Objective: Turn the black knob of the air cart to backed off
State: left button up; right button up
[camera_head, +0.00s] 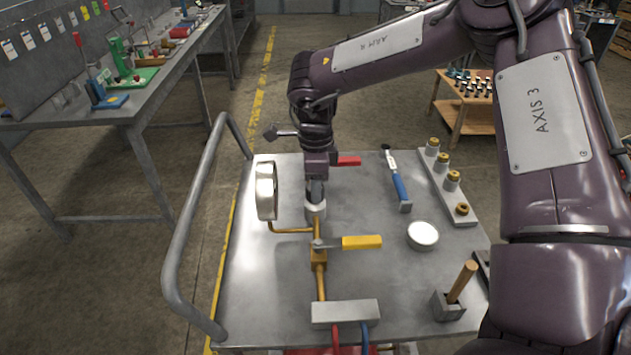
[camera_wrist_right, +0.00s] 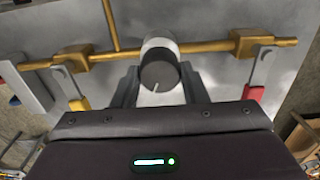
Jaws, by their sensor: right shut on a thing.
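The air cart (camera_head: 262,300) is a grey metal table with a brass pipe line along it. In the right wrist view the black knob (camera_wrist_right: 158,74) sits on a pale round body (camera_wrist_right: 157,44) and bears a white pointer line aimed toward the bottom of the picture. My right gripper (camera_head: 315,191) comes down from above onto this spot; its fingers (camera_wrist_right: 160,82) are shut on the knob, one on each side. In the head view the gripper hides the knob, and only the pale body (camera_head: 316,209) shows below it. My left gripper is in neither view.
A round gauge (camera_head: 266,191) stands just left of the gripper. A yellow lever (camera_head: 361,242) is nearer, a red lever (camera_head: 349,161) farther. A blue-handled tool (camera_head: 399,186), white round dish (camera_head: 423,235) and rack of brass fittings (camera_head: 452,181) lie right. A handrail (camera_head: 190,215) borders the left.

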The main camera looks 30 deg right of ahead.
jog(key=n, duration=0.5)
jog(key=shift+w+r, duration=0.1)
jog(key=shift+w, duration=0.05)
jog(key=shift+n, duration=0.4)
jog(key=o, duration=1)
jog(key=shift+c, duration=0.2)
notch_tip(320, 180, up, 8)
jog(key=shift+f, duration=0.15)
jog(key=shift+p, duration=0.3)
